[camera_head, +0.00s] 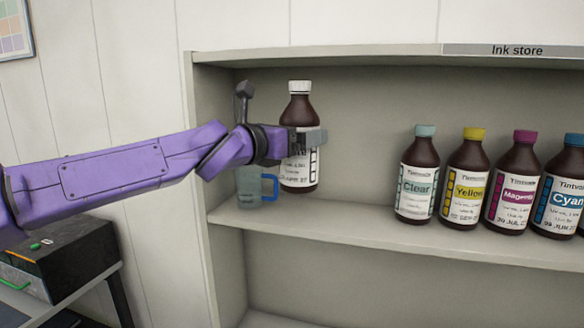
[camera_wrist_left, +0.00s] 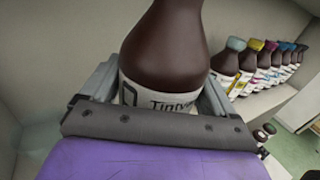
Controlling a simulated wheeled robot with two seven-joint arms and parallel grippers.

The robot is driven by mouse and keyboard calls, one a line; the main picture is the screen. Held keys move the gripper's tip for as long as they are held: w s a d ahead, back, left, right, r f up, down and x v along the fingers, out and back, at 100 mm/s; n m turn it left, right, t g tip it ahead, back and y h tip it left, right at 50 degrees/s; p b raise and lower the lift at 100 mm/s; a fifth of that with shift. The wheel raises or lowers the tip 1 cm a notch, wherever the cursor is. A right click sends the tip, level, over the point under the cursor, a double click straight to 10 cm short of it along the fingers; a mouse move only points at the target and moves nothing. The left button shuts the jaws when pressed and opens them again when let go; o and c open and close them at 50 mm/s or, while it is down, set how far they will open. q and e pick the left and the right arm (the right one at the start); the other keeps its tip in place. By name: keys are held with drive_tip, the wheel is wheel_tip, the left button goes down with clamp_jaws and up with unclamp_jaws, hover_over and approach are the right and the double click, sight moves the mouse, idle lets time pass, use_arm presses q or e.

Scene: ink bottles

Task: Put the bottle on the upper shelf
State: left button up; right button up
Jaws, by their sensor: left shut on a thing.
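A dark brown bottle (camera_head: 299,110) with a white cap and a white label is at the left end of the upper shelf (camera_head: 350,229). It is upright, and its base looks at or just above the shelf surface; I cannot tell whether it touches. My left gripper (camera_head: 305,142) is shut around the bottle's upper body and hides part of the label. In the left wrist view the bottle (camera_wrist_left: 165,50) stands between the two fingers (camera_wrist_left: 152,95). My right gripper is in neither view.
A teal cup (camera_head: 250,186) with a blue handle stands just left of the bottle, close to it. Several capped ink bottles (camera_head: 417,180) stand in a row to the right. Shelf space between is clear. A black box (camera_head: 70,256) sits at lower left.

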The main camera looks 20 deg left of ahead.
use_arm(q)
drive_tip(key=w+f, duration=0.1)
drive_tip(key=w+a+f, duration=0.1)
drive_tip(key=f, duration=0.1)
drive_tip(key=w+a+f+b, duration=0.1)
drive_tip(key=shift+f, duration=0.35)
wheel_tip(320, 180, down, 3)
drive_tip(key=b, duration=0.2)
drive_tip(key=shift+a+f+b, duration=0.15)
drive_tip(key=shift+b, duration=0.2)
drive_tip(key=shift+w+f, duration=0.15)
drive_tip(key=shift+w, duration=0.1)
